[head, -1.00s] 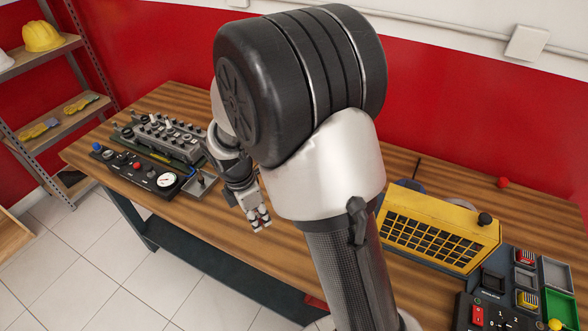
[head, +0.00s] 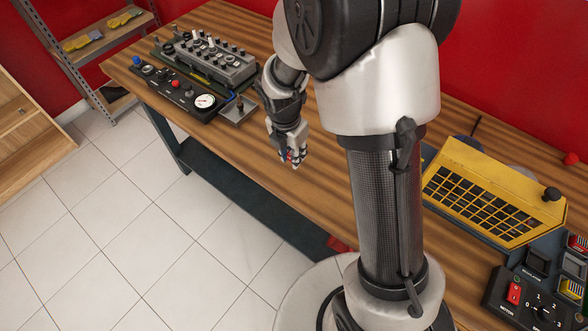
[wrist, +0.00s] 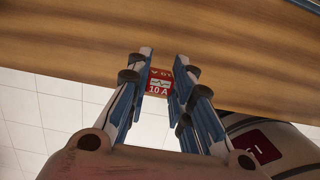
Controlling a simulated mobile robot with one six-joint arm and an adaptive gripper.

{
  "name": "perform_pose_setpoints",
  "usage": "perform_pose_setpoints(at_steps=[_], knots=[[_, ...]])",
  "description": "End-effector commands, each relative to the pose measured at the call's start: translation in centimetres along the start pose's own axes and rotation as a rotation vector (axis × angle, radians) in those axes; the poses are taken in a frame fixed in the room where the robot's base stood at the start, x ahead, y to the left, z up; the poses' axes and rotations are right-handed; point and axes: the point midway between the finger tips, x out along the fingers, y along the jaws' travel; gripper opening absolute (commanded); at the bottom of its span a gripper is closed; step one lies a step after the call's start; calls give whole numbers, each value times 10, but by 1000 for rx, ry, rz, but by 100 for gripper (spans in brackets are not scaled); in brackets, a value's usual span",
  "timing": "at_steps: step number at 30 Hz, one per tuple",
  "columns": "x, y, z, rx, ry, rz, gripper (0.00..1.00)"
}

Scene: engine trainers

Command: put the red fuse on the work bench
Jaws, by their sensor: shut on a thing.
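The red fuse (wrist: 159,82), marked "10 A", sits between the fingertips of my gripper (wrist: 160,85) in the wrist view. The gripper is shut on it. In the head view my gripper (head: 293,160) is over the front part of the wooden work bench (head: 235,150), pointing down, with a small bit of red at its fingertips. The bench top also fills the upper part of the wrist view (wrist: 70,40), with its front edge close by the fuse. I cannot tell how high the fuse is above the bench.
A grey engine trainer (head: 212,60) and a black gauge panel (head: 185,92) stand at the bench's left end. A yellow grilled unit (head: 485,190) and a black switch panel (head: 530,300) stand at the right. The bench around my gripper is clear. Shelves (head: 95,40) stand at the left.

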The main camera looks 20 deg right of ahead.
Motion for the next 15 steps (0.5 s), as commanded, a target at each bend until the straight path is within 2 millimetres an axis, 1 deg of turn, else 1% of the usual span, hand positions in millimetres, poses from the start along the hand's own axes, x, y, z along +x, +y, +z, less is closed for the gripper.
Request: perform_pose_setpoints(at_steps=[1,3,8,11,15], knots=[[12,0,-2,-1,1,-1,9],[19,0,-3,0,1,-1,9],[27,0,-4,0,-1,0,9],[39,0,-6,0,1,-1,9],[62,0,-10,0,1,-1,9]])
